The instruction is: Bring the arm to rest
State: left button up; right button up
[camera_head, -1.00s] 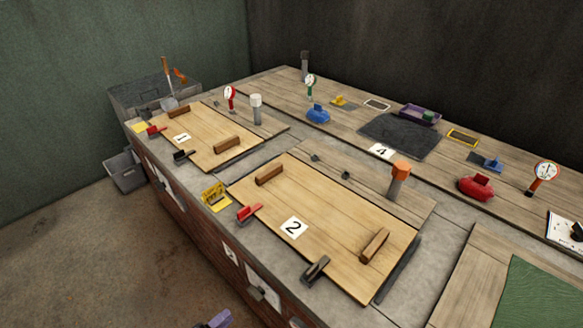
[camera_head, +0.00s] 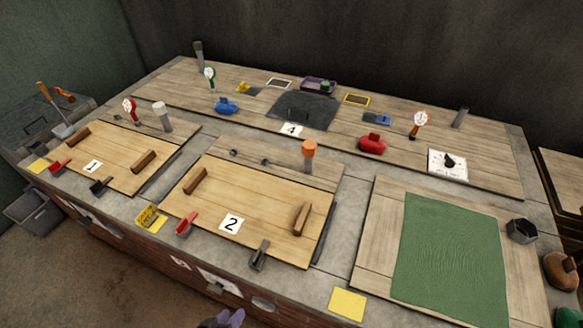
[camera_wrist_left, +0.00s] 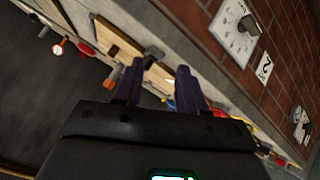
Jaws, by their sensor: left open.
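My left gripper (camera_head: 225,319) just shows as a purple tip at the bottom edge of the head view, in front of the counter and apart from it. In the left wrist view the left gripper (camera_wrist_left: 157,74) has two purple fingers spread apart with nothing between them. My right gripper is in neither view. The wooden board lid marked 2 (camera_head: 255,205) lies on the counter beyond the left gripper, with a red handle (camera_head: 186,223) and a dark handle (camera_head: 259,255) at its front edge.
The brick counter front (camera_wrist_left: 285,60) is close to the left gripper. A board lid marked 1 (camera_head: 115,150) lies to the left, and a green cloth (camera_head: 450,255) to the right. A yellow card (camera_head: 347,303) lies near the front edge. Brown floor (camera_head: 110,285) is clear at lower left.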

pick_arm(q)
jog(key=s+a+r+m+g+y, duration=0.35)
jog(key=s+r+m+g, duration=0.2)
jog(key=s, duration=0.35)
notch_tip(320, 180, up, 39)
jog(key=n+p, duration=0.1)
jog(key=p, duration=3.7)
jog(key=shift+a+g, duration=0.2)
jog(key=shift+g, duration=0.15)
jog(key=shift+f+h, duration=0.1)
jog(key=shift+h, duration=0.15)
